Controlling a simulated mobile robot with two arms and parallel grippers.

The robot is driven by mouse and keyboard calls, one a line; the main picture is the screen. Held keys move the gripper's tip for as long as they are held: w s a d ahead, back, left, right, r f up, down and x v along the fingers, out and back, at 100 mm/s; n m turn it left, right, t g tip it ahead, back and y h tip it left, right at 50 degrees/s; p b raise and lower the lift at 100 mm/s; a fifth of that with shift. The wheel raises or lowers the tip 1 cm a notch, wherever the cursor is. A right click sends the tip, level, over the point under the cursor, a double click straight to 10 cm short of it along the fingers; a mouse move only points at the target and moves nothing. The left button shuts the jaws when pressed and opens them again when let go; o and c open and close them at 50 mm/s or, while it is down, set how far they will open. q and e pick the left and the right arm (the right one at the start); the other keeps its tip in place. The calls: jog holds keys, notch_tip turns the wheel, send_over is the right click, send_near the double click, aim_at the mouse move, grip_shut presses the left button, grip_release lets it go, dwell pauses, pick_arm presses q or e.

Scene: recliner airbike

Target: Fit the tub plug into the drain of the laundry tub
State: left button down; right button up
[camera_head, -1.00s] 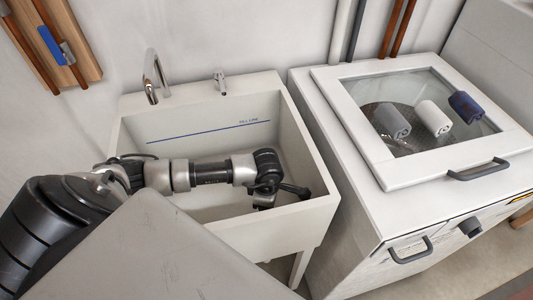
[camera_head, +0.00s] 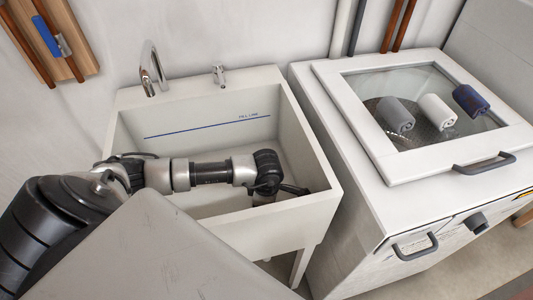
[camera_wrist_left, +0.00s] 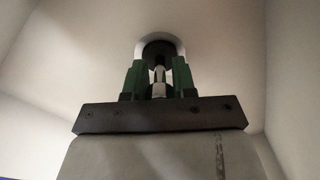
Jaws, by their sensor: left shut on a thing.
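The white laundry tub (camera_head: 298,112) stands below a tap, with my left arm reaching down into it. In the head view the tub's front wall and my own wrist hide the fingertips and the drain. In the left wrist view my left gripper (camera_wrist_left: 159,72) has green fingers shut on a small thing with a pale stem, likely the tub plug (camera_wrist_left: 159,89). The drain (camera_wrist_left: 177,42) shows as a dark round opening with a pale rim just beyond the fingertips. I cannot tell whether the plug touches it. My right gripper is not in view.
A curved tap (camera_head: 149,70) and a small fitting (camera_head: 219,76) stand at the tub's back edge. The tub walls surround my left wrist.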

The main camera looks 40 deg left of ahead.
pick_arm(q)
jog(key=shift+f, duration=0.15)
jog(key=c, duration=0.8)
grip_release()
notch_tip(320, 180, up, 11)
jog(key=shift+f, duration=0.1)
dwell(0.4)
